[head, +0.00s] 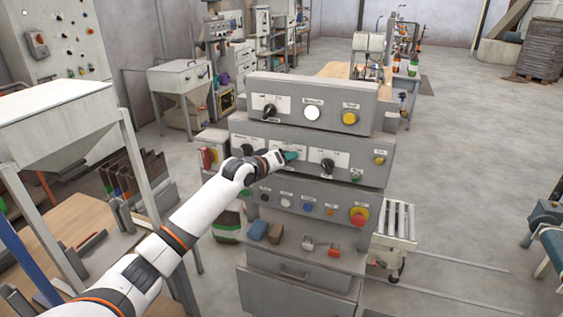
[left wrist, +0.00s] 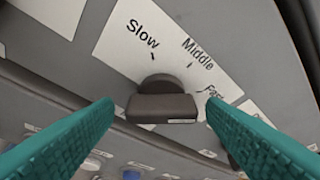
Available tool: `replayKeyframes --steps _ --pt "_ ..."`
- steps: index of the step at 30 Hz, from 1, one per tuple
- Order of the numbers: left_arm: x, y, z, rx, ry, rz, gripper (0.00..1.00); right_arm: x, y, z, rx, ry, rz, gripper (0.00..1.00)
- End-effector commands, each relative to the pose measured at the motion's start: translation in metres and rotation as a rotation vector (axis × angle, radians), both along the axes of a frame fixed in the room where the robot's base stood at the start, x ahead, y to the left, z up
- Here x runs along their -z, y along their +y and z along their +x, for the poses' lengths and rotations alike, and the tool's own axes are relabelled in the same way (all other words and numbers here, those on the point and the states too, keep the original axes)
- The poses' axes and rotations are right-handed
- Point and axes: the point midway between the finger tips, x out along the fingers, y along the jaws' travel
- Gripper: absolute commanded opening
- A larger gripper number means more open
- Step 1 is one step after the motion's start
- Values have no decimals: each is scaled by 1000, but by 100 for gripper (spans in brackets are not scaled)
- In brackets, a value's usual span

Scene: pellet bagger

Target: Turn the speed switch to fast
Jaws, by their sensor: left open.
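The speed switch (left wrist: 162,102) is a dark knob with a bar-shaped grip on a grey panel. Its white label (left wrist: 150,38) reads Slow, Middle and a partly covered word starting "Fas". I cannot tell which mark the knob points at. My left gripper (left wrist: 160,108) is open, its teal fingers on either side of the knob, with a visible gap at each side. In the head view my left gripper (head: 290,156) is at the middle panel row and hides the switch there. My right gripper is not in view.
Another black knob (head: 327,165) sits right of my gripper, and one more (head: 268,111) is above. A red emergency button (head: 358,216) is lower right. A blue block (head: 257,230) and a brown block (head: 275,233) lie on the ledge below. Open floor is at right.

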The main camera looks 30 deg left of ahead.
Motion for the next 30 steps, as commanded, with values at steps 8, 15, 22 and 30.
replayKeyframes --steps 8,15,22,30 --pt "-3 1 -15 0 -1 0 65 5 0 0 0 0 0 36" --pt "-15 1 -59 2 -1 5 65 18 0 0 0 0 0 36" --pt "-27 2 -98 1 1 2 65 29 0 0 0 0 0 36" --pt "-35 2 -115 0 1 0 65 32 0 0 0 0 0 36"
